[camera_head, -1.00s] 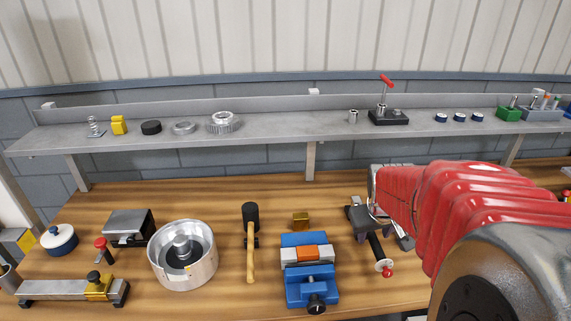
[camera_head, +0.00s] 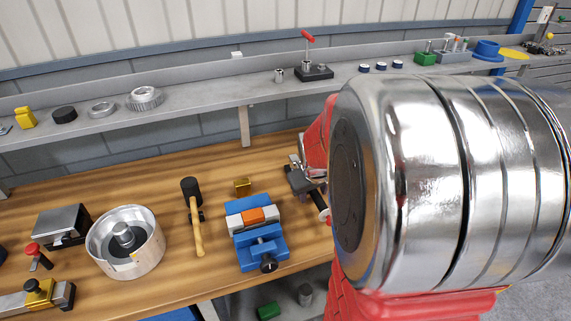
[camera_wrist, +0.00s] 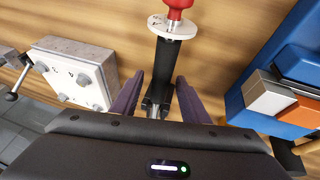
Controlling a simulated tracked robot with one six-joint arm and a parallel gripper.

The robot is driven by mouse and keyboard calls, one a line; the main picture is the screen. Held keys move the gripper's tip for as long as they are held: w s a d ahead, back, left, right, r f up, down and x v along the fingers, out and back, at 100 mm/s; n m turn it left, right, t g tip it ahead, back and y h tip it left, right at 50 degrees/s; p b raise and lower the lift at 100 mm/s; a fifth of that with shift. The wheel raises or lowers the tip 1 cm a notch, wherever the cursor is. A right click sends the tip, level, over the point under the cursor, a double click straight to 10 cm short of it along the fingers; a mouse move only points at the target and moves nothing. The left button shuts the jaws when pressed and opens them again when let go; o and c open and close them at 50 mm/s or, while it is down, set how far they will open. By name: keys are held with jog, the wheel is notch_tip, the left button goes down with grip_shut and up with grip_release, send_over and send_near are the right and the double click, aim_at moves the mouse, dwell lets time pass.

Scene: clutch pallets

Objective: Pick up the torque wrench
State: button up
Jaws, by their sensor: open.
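A dark tool with a white dial and a red end, which looks like the torque wrench (camera_wrist: 172,60), lies on the wooden bench in the wrist view. My gripper (camera_wrist: 158,92) is open, with one finger on each side of the tool's shaft. A gap shows on both sides, and I cannot tell how high the fingers are above the bench. The tool's near part is hidden behind my gripper body. In the head view my gripper (camera_head: 301,181) is at the bench's right part, and my arm hides most of the tool.
A blue vise (camera_head: 256,235) stands close to the right of the tool in the wrist view. A pale block with bolts (camera_wrist: 75,75) is to its left. A hammer (camera_head: 194,215) and a round metal housing (camera_head: 150,257) lie farther left. A shelf (camera_head: 190,105) runs behind.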

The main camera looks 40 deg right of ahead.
jog(key=shift+c, duration=0.6)
grip_shut()
dwell(0.4)
